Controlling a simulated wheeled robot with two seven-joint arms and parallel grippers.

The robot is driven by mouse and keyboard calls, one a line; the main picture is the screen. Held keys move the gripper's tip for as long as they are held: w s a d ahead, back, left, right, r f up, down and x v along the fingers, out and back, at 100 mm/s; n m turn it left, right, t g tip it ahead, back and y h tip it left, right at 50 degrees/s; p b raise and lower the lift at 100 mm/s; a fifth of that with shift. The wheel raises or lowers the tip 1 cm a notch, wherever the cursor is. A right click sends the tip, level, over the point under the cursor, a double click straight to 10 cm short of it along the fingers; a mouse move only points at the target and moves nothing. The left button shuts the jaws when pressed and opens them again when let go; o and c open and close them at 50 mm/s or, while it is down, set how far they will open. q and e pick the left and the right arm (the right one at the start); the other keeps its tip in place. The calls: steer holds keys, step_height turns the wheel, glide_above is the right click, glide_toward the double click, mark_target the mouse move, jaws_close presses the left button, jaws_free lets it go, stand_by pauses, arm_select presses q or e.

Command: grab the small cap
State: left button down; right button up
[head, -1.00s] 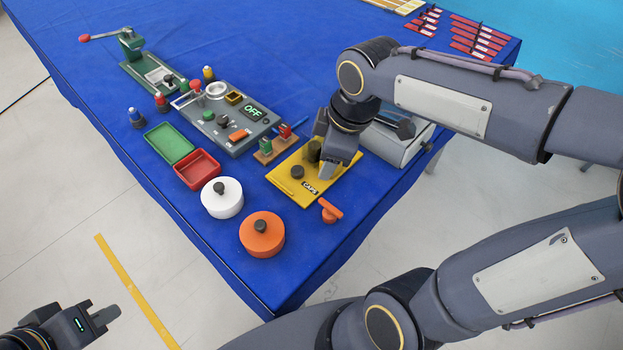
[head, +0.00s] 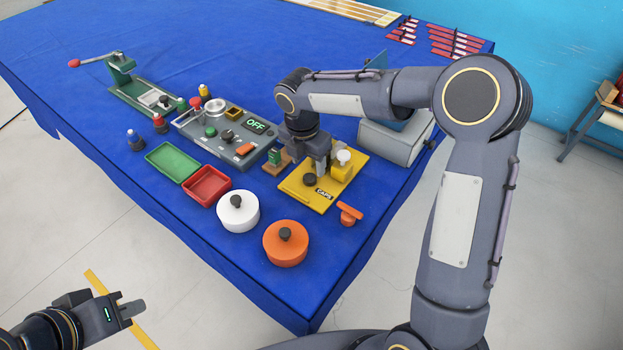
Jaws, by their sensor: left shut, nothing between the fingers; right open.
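The yellow board (head: 297,189) marked CAPS lies on the blue table. A small dark round cap (head: 310,180) sits on it near the label. A yellow block with a white round knob (head: 343,157) stands at the board's far right. My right gripper (head: 319,170) points down over the board, open, close behind the dark cap and left of the white knob. Its fingers hide part of the board, and I cannot tell whether they touch anything. My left gripper (head: 128,309) is shut and empty, off the table at the lower left.
A grey panel reading OFF (head: 232,140) stands left of the board, with a small wooden stand (head: 277,165) between. A white pot (head: 238,211), an orange pot (head: 286,245) and an orange piece (head: 349,214) are in front. A grey box (head: 395,142) is behind right.

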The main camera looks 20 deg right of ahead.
mark_target(310, 178)
step_height(310, 178, down, 5)
steer(key=shift+d+r+p, duration=0.1)
steer(key=shift+d+p, duration=0.05)
steer(key=shift+p, duration=0.25)
steer(key=c, duration=1.1)
